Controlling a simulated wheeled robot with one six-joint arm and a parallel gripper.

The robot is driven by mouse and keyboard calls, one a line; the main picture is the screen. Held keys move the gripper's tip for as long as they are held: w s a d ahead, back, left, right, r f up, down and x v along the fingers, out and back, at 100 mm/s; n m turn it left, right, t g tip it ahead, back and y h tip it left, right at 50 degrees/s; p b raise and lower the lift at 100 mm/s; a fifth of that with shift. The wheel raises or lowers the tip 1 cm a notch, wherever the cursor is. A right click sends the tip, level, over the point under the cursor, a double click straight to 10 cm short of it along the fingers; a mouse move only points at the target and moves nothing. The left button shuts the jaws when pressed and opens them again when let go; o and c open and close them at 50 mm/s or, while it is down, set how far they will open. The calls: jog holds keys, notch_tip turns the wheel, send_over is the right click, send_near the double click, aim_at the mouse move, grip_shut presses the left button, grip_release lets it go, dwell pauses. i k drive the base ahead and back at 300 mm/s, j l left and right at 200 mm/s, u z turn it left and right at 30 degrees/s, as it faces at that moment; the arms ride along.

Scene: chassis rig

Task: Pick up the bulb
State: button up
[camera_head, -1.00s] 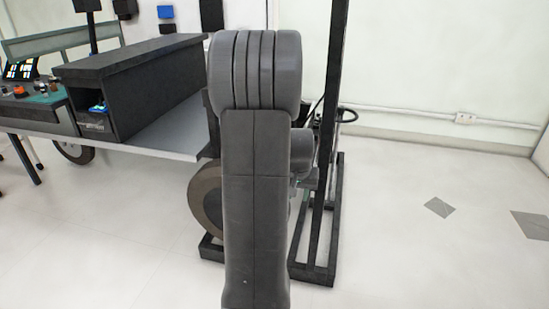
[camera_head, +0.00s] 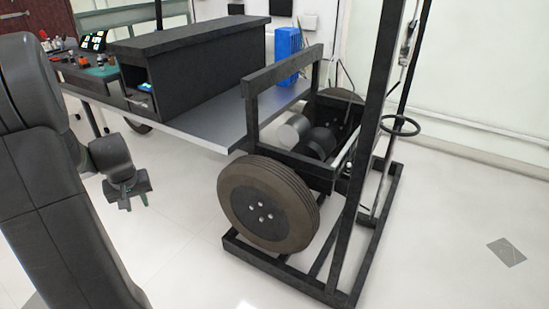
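I cannot make out a bulb in this view. My gripper (camera_head: 131,198) hangs at the left, in front of the floor and the bench. Its fingers are small, with green tips pointing down. The fingertips look apart, with nothing seen between them. My arm covers the left edge of the view and hides what is behind it.
A chassis rig with a black frame (camera_head: 385,120) and a wheel (camera_head: 268,205) stands at centre right. Small items lie on a green mat (camera_head: 98,72).

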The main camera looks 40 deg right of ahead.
aim_at(348, 169)
jog(key=i+l+u, duration=0.1)
jog(key=u, duration=0.4)
jog(key=l+u, duration=0.3)
jog(key=u, duration=0.2)
jog(key=l+z, duration=0.35)
jog(key=i+l+z, duration=0.1)
jog(key=l+z, duration=0.4)
jog(key=z, duration=0.35)
jog(key=l+z, duration=0.1)
jog(key=z, duration=0.8)
jog(key=i+l+z, duration=0.1)
jog(key=z, duration=0.35)
jog(key=i+z, duration=0.1)
jog(key=z, duration=0.35)
